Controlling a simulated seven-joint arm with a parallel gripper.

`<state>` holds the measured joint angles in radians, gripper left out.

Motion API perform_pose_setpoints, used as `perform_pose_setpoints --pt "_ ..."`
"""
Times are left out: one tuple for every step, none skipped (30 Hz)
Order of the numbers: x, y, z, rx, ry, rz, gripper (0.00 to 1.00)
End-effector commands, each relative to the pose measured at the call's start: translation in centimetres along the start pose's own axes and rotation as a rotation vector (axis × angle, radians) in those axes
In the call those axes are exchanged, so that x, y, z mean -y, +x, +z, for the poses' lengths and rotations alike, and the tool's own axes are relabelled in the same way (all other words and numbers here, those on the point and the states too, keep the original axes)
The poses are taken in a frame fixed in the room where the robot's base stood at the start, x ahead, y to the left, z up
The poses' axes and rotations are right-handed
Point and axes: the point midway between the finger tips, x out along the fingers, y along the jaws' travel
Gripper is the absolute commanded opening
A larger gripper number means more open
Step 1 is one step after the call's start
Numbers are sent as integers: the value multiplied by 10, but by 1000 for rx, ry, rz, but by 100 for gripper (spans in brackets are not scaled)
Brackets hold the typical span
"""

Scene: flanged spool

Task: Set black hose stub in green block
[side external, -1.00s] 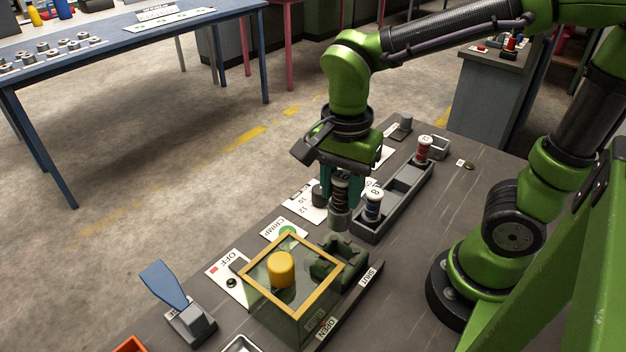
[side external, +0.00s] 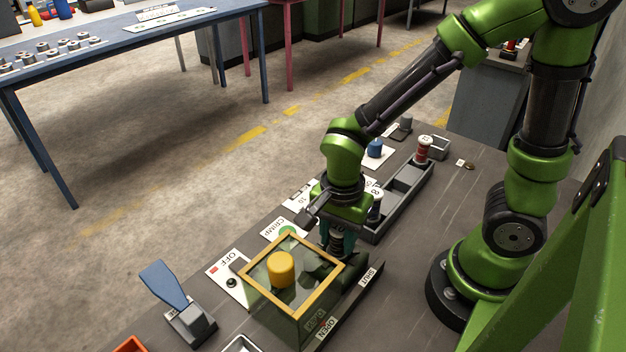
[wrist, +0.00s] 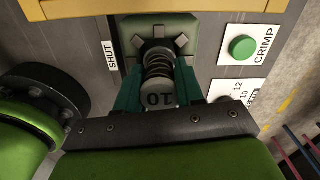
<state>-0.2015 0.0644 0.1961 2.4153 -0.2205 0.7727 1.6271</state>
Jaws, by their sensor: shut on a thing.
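My gripper (side external: 338,245) is shut on the black hose stub and is down at the green block, beside the yellow-framed guard. In the wrist view the black hose stub (wrist: 158,67) sits between the two teal fingers, with its grey end marked 10 facing the camera. The green block (wrist: 158,27) lies right beyond it, with several grey jaws around the stub's far end. The stub looks lined up with the jaws' middle; how deep it sits is hidden. In the side view the gripper and guard cover much of the block.
A clear guard with a yellow frame (side external: 291,274) and yellow knob (side external: 281,269) stands close beside the gripper. A grey tray (side external: 404,186) holds other spools, including a red one (side external: 422,149). A green CRIMP button (wrist: 243,47) and a blue-handled lever (side external: 164,284) are nearby.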

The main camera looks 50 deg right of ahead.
Motion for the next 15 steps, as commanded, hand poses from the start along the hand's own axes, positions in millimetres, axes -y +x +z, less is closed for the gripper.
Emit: perform_pose_setpoints --pt "0 -1 0 0 0 -2 0" --pt "0 -1 0 0 0 -2 0" --pt "0 -1 0 0 0 -2 0" --pt "0 -1 0 0 0 -2 0" --pt "0 0 0 0 0 -1 0" --pt "0 0 0 0 0 -1 0" --pt "0 1 0 0 1 0 0" --pt "0 2 0 0 1 0 0" --pt "0 3 0 0 1 0 0" --pt "0 4 0 0 1 -1 0" --pt "0 5 0 0 1 -1 0" --pt "0 6 0 0 1 -1 0" --pt "0 6 0 0 1 -1 42" --pt "0 6 0 0 1 -1 46" --pt "0 6 0 0 1 -1 52"
